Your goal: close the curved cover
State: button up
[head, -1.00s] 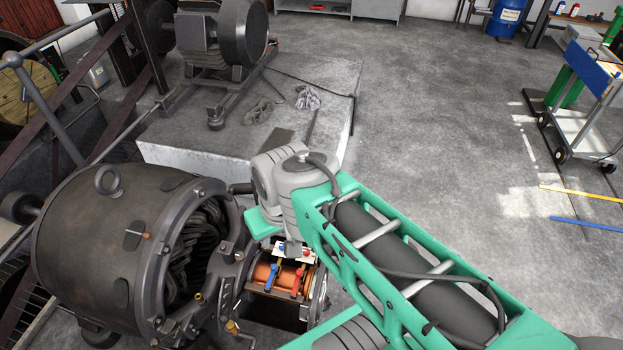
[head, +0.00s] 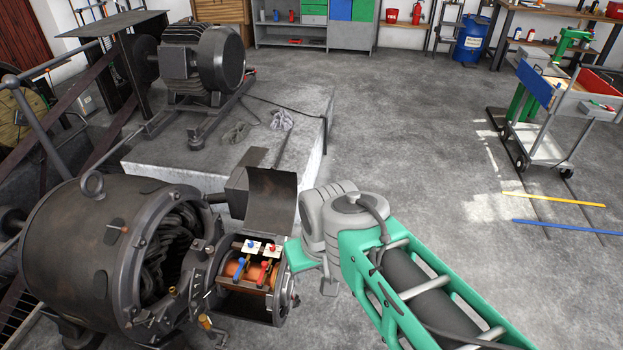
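The curved cover (head: 271,200) is a dark bent metal plate in the head view. It stands raised and open at the back of the end housing of the large dynamo (head: 68,255). Below it the opening shows a copper drum (head: 255,275) with a blue-handled lever (head: 239,266) and a red-handled lever (head: 264,272). My gripper (head: 328,286) is right of the cover and the opening, apart from both. Only a small grey part of it shows under my wrist, and its fingertips cannot be made out.
A motor (head: 203,65) stands on a concrete plinth (head: 310,150) behind the dynamo. A cart (head: 545,145) stands farther right, near a yellow bar (head: 555,199) and a blue bar (head: 570,228) on the floor.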

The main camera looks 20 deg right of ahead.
aim_at(274, 193)
jog(key=z, duration=1.6)
jog(key=i, duration=3.7)
jog(key=u, duration=4)
jog(key=k, duration=0.5)
jog(key=u, duration=0.9)
jog(key=i, duration=0.65)
